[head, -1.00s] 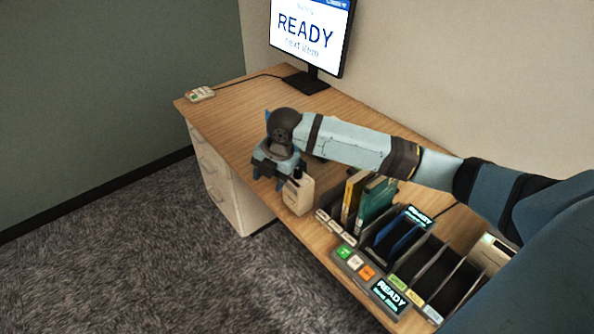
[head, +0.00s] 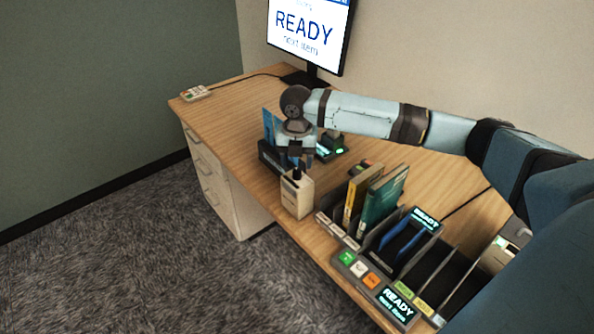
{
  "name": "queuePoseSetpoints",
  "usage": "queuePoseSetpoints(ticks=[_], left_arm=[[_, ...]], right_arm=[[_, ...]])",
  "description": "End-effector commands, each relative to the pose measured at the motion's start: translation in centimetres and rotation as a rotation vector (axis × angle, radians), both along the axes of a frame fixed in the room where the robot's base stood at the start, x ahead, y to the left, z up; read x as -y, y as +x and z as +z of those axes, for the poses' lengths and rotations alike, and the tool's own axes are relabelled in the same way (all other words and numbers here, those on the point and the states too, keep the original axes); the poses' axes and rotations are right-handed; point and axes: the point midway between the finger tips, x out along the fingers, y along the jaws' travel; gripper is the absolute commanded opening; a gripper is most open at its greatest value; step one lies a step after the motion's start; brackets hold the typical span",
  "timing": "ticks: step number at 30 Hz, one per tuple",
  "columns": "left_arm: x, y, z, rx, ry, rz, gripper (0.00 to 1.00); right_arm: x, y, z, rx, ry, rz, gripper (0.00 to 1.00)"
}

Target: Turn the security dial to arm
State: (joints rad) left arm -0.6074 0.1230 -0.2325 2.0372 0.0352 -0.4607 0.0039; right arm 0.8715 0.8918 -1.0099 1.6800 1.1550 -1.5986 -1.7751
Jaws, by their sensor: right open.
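My right gripper (head: 297,163) points down just above a beige box (head: 297,197) near the desk's front edge. A dark knob-like part sticks up from the top of this box, close under the fingers; I cannot tell whether they touch it. The jaws are open, though small and dark here. No dial marking or pointer can be made out, so I cannot tell for sure which thing is the security dial or how it is set. My left gripper is not in view.
On the desk (head: 240,110), a dark holder with a blue item (head: 270,124) and a green-lit device (head: 331,150) stand behind my gripper. A sorter rack (head: 384,240) with books and buttons is at right. A monitor (head: 306,30) and a keypad (head: 196,92) stand farther back.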

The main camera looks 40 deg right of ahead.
Motion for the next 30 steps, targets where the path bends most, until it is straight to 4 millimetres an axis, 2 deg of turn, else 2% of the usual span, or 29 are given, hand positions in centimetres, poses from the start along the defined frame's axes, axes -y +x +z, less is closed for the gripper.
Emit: queuePoseSetpoints(ticks=[3, 7, 18, 20, 25, 30], left_arm=[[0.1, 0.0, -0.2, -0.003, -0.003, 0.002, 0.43], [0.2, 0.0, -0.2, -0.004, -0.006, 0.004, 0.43], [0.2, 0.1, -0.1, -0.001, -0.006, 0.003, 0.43], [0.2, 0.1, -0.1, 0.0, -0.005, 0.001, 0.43], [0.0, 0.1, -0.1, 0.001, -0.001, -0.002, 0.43], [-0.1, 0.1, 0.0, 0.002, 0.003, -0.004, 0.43]], right_arm=[[0.0, 0.0, -2.0, -0.002, -0.001, -0.001, 0.54], [0.0, 0.0, -3.2, -0.001, -0.001, -0.001, 0.54], [0.0, 0.0, -3.8, 0.001, 0.0, -0.001, 0.54], [0.0, 0.0, -3.7, 0.001, 0.0, -0.001, 0.42], [0.0, 0.0, -3.7, 0.001, -0.001, -0.001, 0.04], [0.0, 0.0, -3.7, 0.0, 0.0, -0.004, 0.04]])
